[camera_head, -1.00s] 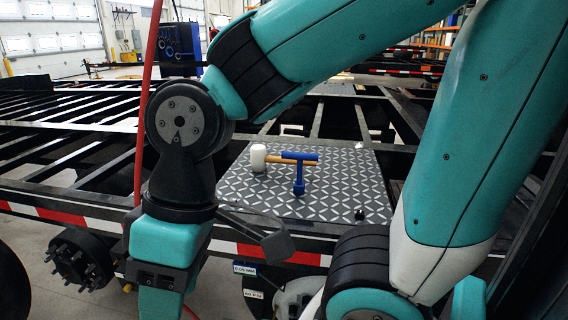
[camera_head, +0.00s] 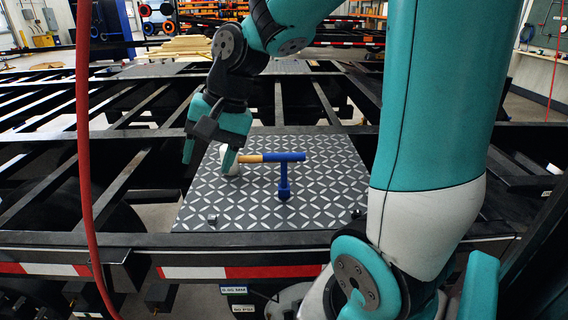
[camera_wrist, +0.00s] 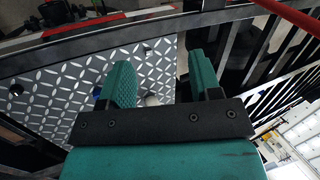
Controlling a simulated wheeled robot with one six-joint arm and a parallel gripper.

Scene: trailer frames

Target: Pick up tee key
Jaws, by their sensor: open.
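The blue tee key (camera_head: 284,176) is on the patterned deck plate (camera_head: 325,205), its crossbar across the top and its shaft running toward the near edge. My gripper (camera_head: 209,162) is open, fingers pointing down, left of the tee key and by the mallet head. In the wrist view the open fingers (camera_wrist: 160,65) show the white head (camera_wrist: 151,100) between them, and a bit of blue (camera_wrist: 97,91) is mostly hidden behind one finger.
Black trailer frame rails (camera_head: 70,155) with open gaps surround the plate. A red hose (camera_head: 84,130) hangs at the left. Small dark lugs (camera_head: 212,218) sit on the plate's near edge. The plate's right side is clear.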

